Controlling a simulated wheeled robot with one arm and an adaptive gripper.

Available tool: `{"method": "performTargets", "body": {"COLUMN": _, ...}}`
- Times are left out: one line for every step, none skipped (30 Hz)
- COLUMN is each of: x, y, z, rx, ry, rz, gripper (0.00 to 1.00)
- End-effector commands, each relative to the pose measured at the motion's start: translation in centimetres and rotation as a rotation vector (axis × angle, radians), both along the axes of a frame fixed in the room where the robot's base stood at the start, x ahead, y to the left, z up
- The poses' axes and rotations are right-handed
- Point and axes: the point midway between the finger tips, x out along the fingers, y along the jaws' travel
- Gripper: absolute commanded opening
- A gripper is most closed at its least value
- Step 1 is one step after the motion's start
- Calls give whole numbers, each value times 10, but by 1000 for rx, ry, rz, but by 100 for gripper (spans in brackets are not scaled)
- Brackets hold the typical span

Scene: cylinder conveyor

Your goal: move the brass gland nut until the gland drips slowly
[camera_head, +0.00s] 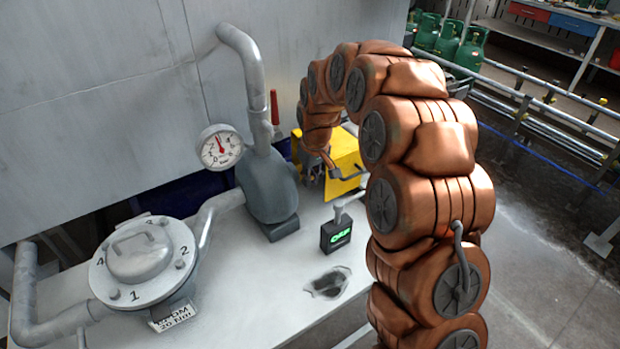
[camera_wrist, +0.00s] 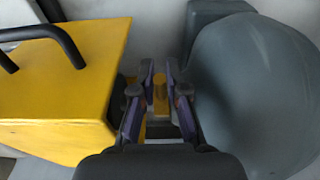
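The brass gland nut (camera_wrist: 160,90) shows as a small golden piece in the wrist view, between the yellow housing and the grey pump body (camera_wrist: 255,85). My gripper (camera_wrist: 160,72) has its two dark fingers on either side of it, with a narrow gap showing between them; contact with the nut is not clear. In the head view my arm bends down behind the pump (camera_head: 268,187), and the nut cannot be made out there. No drip is visible at the gland.
The yellow housing (camera_wrist: 75,75) with dark handles stands close on the left in the wrist view; it also shows in the head view (camera_head: 345,152).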

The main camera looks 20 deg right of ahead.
Motion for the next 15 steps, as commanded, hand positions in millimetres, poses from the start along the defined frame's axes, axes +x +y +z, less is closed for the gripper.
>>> {"method": "performTargets", "body": {"x": -1, "y": 0, "z": -1, "rx": 0, "ry": 3, "rz": 0, "gripper": 17}}
{"method": "performTargets", "body": {"x": -1, "y": 0, "z": -1, "rx": -1, "ry": 3, "rz": 0, "gripper": 20}}
{"method": "performTargets", "body": {"x": -1, "y": 0, "z": -1, "rx": -1, "ry": 3, "rz": 0, "gripper": 24}}
{"method": "performTargets", "body": {"x": -1, "y": 0, "z": -1, "rx": -1, "ry": 3, "rz": 0, "gripper": 25}}
{"method": "performTargets", "body": {"x": -1, "y": 0, "z": 0, "rx": -1, "ry": 3, "rz": 0, "gripper": 25}}
{"method": "performTargets", "body": {"x": -1, "y": 0, "z": 0, "rx": -1, "ry": 2, "rz": 0, "gripper": 25}}
{"method": "performTargets", "body": {"x": -1, "y": 0, "z": 0, "rx": -1, "ry": 2, "rz": 0, "gripper": 25}}
{"method": "performTargets", "body": {"x": -1, "y": 0, "z": 0, "rx": -1, "ry": 2, "rz": 0, "gripper": 25}}
{"method": "performTargets", "body": {"x": -1, "y": 0, "z": 0, "rx": -1, "ry": 2, "rz": 1, "gripper": 25}}
{"method": "performTargets", "body": {"x": -1, "y": 0, "z": 0, "rx": -1, "ry": 2, "rz": 1, "gripper": 25}}
{"method": "performTargets", "body": {"x": 0, "y": 0, "z": 0, "rx": -1, "ry": 2, "rz": 1, "gripper": 25}}
{"method": "performTargets", "body": {"x": 0, "y": 0, "z": 0, "rx": -1, "ry": 2, "rz": 1, "gripper": 25}}
{"method": "performTargets", "body": {"x": 0, "y": 0, "z": 1, "rx": 0, "ry": 1, "rz": 1, "gripper": 25}}
{"method": "performTargets", "body": {"x": -1, "y": 0, "z": 3, "rx": 0, "ry": 1, "rz": 1, "gripper": 25}}
{"method": "performTargets", "body": {"x": -1, "y": 0, "z": 5, "rx": 0, "ry": 1, "rz": 1, "gripper": 25}}
